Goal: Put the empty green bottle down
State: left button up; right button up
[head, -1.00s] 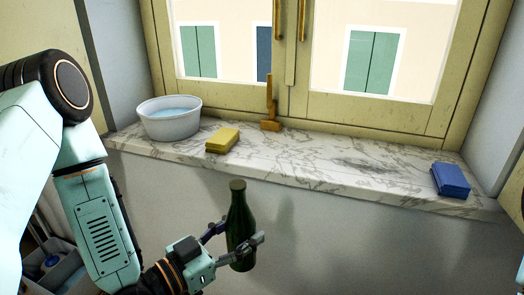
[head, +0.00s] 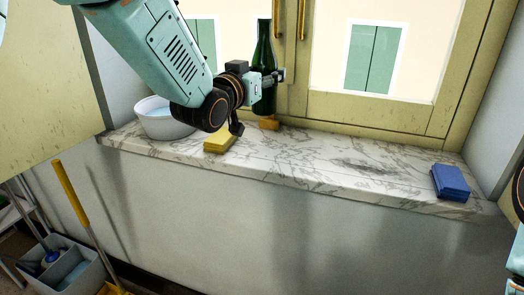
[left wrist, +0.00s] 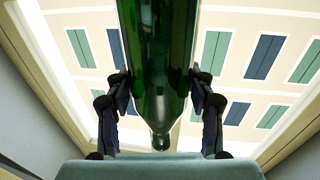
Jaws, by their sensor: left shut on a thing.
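The dark green bottle (head: 264,45) is upright in the head view, raised in front of the window above the marble sill (head: 330,165). My left gripper (head: 272,77) is shut around the bottle's body and holds it clear of the sill. In the left wrist view the bottle (left wrist: 158,45) fills the middle, with fingers against it on both sides. My right gripper is not in view; only a bit of my right arm shows at the right edge.
A white basin (head: 160,122) of water stands on the sill's left, partly behind my arm. A yellow sponge (head: 219,140) lies beside it. The sill's middle is clear.

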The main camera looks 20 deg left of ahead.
aim_at(263, 106)
pick_arm(q)
jog(key=f, duration=0.3)
jog(key=f+b, duration=0.1)
jog(key=f, duration=0.2)
jog(key=shift+w+f, duration=0.2)
jog(key=shift+f, duration=0.15)
jog(key=shift+a+f, duration=0.2)
jog(key=shift+f, duration=0.35)
notch_tip(263, 106, down, 3)
jog(key=shift+d+f+b, duration=0.15)
jog(key=shift+b, duration=0.2)
jog(key=shift+w, duration=0.1)
jog(key=o, duration=1.3)
jog(key=shift+f, duration=0.15)
jog(key=shift+o, duration=0.2)
